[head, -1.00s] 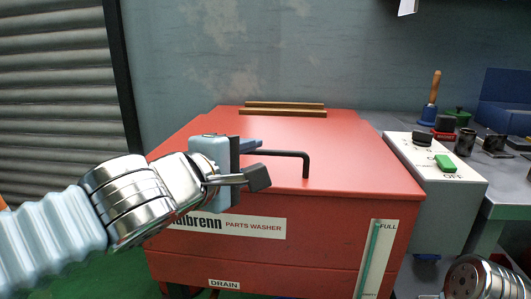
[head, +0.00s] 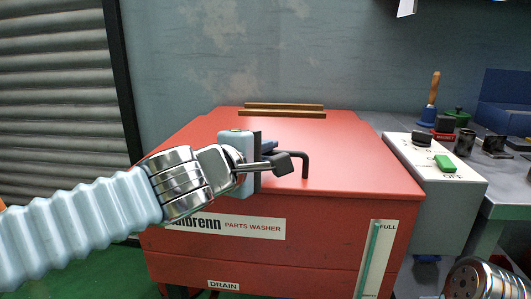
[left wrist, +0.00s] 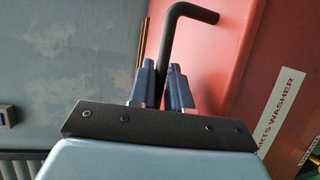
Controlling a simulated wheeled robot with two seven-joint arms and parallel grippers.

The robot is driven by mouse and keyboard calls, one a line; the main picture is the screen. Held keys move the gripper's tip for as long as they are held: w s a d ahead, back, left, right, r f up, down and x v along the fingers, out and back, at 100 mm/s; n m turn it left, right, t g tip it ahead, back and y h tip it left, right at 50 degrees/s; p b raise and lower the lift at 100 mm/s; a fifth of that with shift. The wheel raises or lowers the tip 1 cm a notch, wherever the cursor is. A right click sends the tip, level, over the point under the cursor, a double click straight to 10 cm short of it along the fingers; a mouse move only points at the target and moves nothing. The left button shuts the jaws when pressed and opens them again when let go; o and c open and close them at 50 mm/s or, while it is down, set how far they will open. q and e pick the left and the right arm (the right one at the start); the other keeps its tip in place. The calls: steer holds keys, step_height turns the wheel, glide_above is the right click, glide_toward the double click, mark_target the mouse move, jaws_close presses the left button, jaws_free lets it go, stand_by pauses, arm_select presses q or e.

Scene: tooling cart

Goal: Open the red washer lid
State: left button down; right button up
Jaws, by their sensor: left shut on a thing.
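The red washer lid (head: 350,150) lies flat on the red parts washer body (head: 330,250), and it looks closed. A black bent bar handle (head: 305,166) stands up from the lid near its front; it also shows in the left wrist view (left wrist: 195,13). My left gripper (head: 276,154) reaches in from the left over the lid's front part. Its blue fingers (left wrist: 161,70) are shut on the handle's bar, seen in the left wrist view. The gripper hides the left end of the handle. My right gripper is not in view.
A grey control box (head: 445,205) with a black knob and a green switch stands at the right. A workbench with a brush and small parts is behind it. A wall closes off the back.

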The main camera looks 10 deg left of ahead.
arm_select(q)
steer(key=w+r+g+p, duration=0.1)
steer(key=w+r+p, duration=0.1)
steer(key=r, duration=0.4)
steer(key=w+r+g+p, duration=0.1)
steer(key=w+r+p, duration=0.1)
steer(key=r+p, duration=0.2)
steer(key=w+r+n+g+y+p, duration=0.1)
steer(key=w+r+g+p, duration=0.1)
steer(key=r, duration=0.6)
steer(key=shift+w+p, duration=0.55)
steer(key=shift+p, duration=0.2)
